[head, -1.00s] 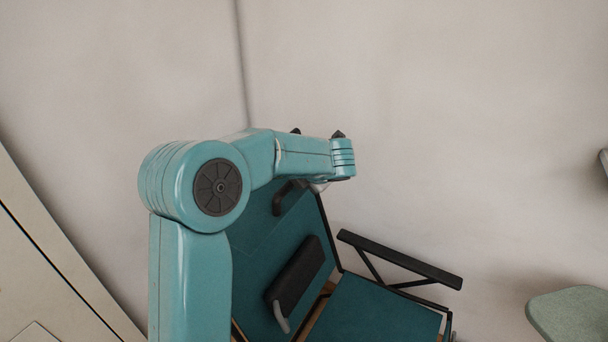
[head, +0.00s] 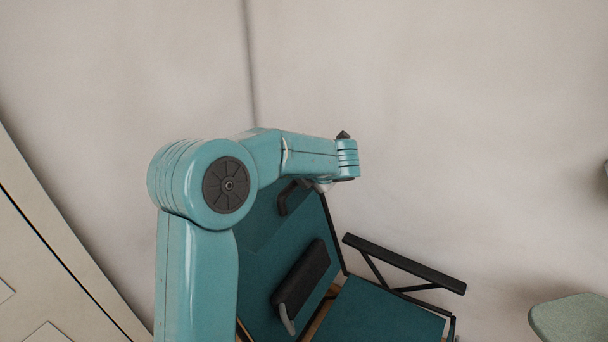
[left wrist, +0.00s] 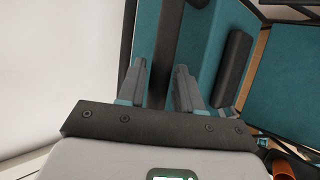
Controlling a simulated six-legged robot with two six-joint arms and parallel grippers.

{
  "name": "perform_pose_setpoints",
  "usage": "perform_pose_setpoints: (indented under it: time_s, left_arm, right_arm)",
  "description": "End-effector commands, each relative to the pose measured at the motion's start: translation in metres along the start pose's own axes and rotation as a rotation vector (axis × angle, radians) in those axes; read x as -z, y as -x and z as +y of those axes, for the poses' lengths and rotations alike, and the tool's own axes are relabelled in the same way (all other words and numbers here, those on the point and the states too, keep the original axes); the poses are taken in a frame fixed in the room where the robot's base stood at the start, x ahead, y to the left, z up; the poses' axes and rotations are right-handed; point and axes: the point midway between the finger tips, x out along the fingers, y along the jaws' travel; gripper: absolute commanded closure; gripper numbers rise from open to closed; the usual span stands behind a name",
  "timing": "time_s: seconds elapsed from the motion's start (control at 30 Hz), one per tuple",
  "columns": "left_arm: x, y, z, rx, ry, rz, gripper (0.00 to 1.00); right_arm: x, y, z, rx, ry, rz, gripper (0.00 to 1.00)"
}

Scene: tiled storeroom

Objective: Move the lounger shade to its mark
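A teal lounger with a black frame stands by the wall; its seat (head: 375,315) and upright panel (head: 262,248) show in the head view. I cannot tell which teal panel is the shade. A thick black grip (head: 302,274) sits on the upright panel, and a thinner dark handle (head: 284,200) is higher up, partly behind my arm. In the left wrist view, my left gripper (left wrist: 160,70) has its grey fingers apart, with a dark bar (left wrist: 168,40) running between them. Whether they touch it is unclear. The thick grip (left wrist: 235,65) is to their right. My right gripper is out of view.
A black armrest (head: 405,262) juts out right of the lounger. A green padded surface (head: 572,318) is at the lower right. A pale panelled surface (head: 45,265) lies at the left. Bare wall (head: 430,110) fills the back. An orange-brown round object (left wrist: 288,168) shows in the wrist view.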

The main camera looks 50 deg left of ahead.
Motion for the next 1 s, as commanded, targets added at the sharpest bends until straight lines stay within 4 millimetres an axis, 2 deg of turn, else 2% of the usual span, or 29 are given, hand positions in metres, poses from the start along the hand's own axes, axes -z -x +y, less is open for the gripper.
perform_pose_setpoints:
  time_s: [0.33,0.47,0.57,0.8,1.0]
  left_arm:
    - [0.000,0.001,0.000,0.002,0.000,-0.001,0.52]
    - [0.000,0.013,-0.001,0.002,0.001,-0.004,0.52]
    - [-0.001,0.034,-0.001,0.002,0.000,-0.007,0.52]
    - [-0.001,0.100,-0.001,0.004,0.002,-0.008,0.52]
    - [0.000,0.142,-0.001,0.003,0.000,-0.005,0.52]
  right_arm:
    - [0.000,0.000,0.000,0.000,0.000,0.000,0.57]
    - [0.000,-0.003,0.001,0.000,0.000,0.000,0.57]
    - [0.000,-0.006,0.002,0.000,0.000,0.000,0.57]
    - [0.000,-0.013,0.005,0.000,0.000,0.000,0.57]
    - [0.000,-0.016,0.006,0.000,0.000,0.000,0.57]
